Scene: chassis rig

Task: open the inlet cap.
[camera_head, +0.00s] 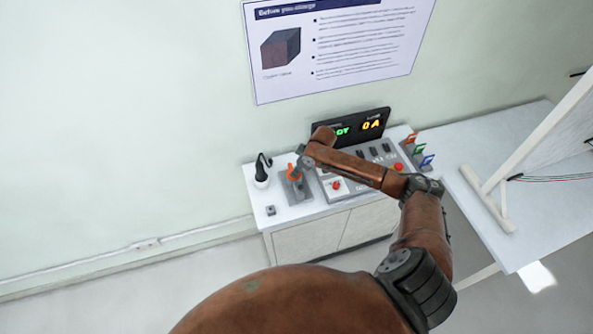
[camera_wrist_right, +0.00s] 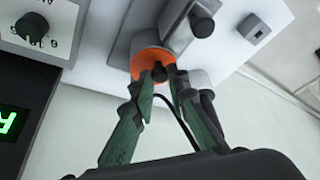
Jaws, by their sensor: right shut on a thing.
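The inlet cap (camera_wrist_right: 146,62) is an orange round piece with a small black knob in its middle, in the right wrist view. It sits against a grey inlet block (camera_wrist_right: 172,28). In the head view the orange cap (camera_head: 291,170) shows small on the grey base plate (camera_head: 301,195), partly hidden by my right gripper (camera_head: 298,172). In the right wrist view the two green fingers of my right gripper (camera_wrist_right: 162,82) are at the cap, on either side of its black knob, and shut on it. My left gripper is not in view.
A black charging plug (camera_head: 262,171) with a cable stands left of the inlet. A small grey switch box (camera_head: 270,210) lies in front. To the right are a control panel with a red button (camera_head: 336,185) and a lit display (camera_head: 358,126). A white table (camera_head: 500,150) stands farther right.

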